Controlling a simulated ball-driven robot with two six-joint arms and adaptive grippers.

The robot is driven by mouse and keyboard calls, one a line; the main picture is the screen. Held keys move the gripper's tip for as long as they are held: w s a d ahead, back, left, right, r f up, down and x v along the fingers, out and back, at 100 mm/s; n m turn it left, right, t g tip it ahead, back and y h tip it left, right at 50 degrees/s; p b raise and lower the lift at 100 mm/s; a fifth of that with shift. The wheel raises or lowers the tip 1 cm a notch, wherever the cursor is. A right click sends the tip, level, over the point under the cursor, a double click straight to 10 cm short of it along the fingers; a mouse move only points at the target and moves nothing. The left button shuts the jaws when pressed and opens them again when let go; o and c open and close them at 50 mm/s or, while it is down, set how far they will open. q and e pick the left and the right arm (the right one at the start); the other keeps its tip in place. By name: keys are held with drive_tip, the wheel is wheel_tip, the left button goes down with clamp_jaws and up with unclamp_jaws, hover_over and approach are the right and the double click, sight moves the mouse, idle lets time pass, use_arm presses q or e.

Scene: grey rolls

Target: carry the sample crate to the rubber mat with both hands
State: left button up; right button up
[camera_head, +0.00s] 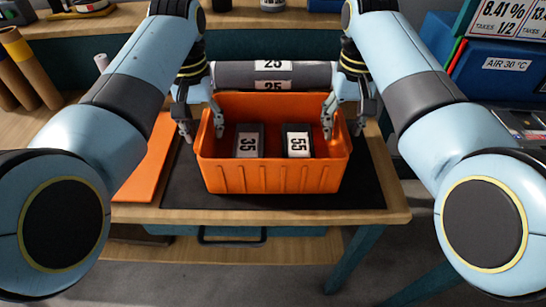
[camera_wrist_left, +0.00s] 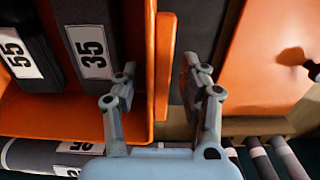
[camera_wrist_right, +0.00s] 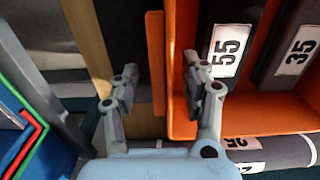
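The orange sample crate (camera_head: 270,178) sits upright on the black rubber mat (camera_head: 365,190), with mat showing around it. Two dark blocks, labelled 35 (camera_head: 248,142) and 55 (camera_head: 297,142), stand inside. My left gripper (camera_head: 203,126) is open around the crate's left wall; its fingers are apart with the wall between them in the left wrist view (camera_wrist_left: 163,92). My right gripper (camera_head: 342,126) is open around the right wall, and the right wrist view (camera_wrist_right: 158,92) shows gaps beside the wall. The crate's underside is hidden.
Grey rolls marked 25 (camera_head: 272,74) lie just behind the crate. A flat orange panel (camera_head: 148,168) lies left of the mat. Brown tubes (camera_head: 22,65) stand at far left, and a blue box marked AIR (camera_head: 490,75) is at right. The wooden table's front edge (camera_head: 285,216) is close to the mat.

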drive_tip(key=shift+r, duration=0.1)
wheel_tip(320, 180, up, 7)
drive_tip(key=shift+r, duration=0.15)
use_arm(q)
wheel_tip(320, 180, up, 12)
idle(0.6)
